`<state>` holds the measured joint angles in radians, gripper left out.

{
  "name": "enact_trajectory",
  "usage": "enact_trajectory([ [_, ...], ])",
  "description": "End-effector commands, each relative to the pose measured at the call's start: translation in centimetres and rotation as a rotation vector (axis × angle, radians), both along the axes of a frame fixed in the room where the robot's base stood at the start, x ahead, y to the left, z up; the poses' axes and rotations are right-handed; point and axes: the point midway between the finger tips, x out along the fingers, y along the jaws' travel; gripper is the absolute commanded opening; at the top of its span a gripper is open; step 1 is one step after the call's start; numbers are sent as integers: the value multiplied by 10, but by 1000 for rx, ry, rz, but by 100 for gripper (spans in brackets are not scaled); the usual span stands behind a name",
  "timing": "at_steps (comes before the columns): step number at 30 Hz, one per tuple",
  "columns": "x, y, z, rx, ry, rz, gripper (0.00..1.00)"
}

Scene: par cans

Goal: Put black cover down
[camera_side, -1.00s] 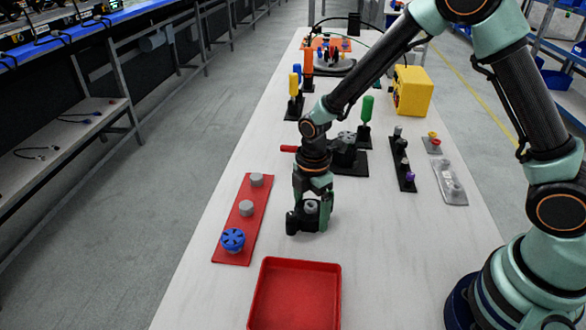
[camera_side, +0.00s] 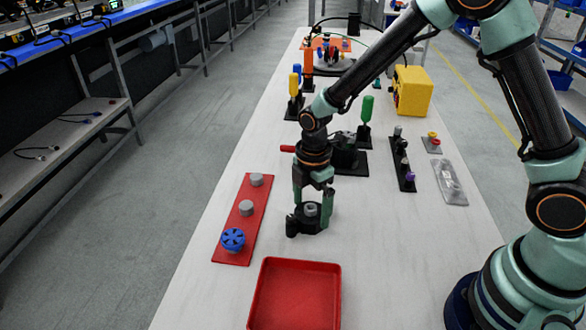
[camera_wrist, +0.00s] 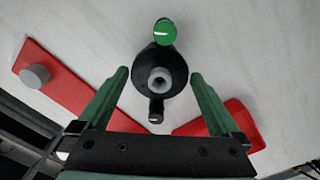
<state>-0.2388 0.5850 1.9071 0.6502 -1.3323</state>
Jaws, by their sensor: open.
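The black cover (camera_side: 303,223) rests on the white table, right of the red strip and above the red tray in the side view. It is a round black piece with a grey hub, and a short black post stands at its left side. In the wrist view the cover (camera_wrist: 150,87) lies between my fingers, with a green disc (camera_wrist: 165,32) at its upper edge and a small black end below. My gripper (camera_side: 312,202) is open just above the cover. In the wrist view both green fingers of my gripper (camera_wrist: 159,76) are clear of its sides.
The red strip (camera_side: 240,218) carries two grey knobs and a blue handwheel (camera_side: 232,239). The red tray (camera_side: 296,295) sits at the front. A black fixture (camera_side: 349,160) stands behind my gripper. Black and grey strips lie to the right, with bare table between.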

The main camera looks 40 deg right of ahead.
Motion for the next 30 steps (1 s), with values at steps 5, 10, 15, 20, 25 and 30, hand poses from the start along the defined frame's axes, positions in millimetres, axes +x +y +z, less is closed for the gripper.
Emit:
enact_trajectory([
  [5,1,0,38,2,-7,0,100],
  [10,1,0,71,1,-6,0,100],
  [15,1,0,93,1,-4,0,100],
  [20,0,-2,104,2,-9,-20,100],
  [25,-9,-16,134,23,-71,-210,100],
  [30,-30,-40,173,77,-169,-551,100],
])
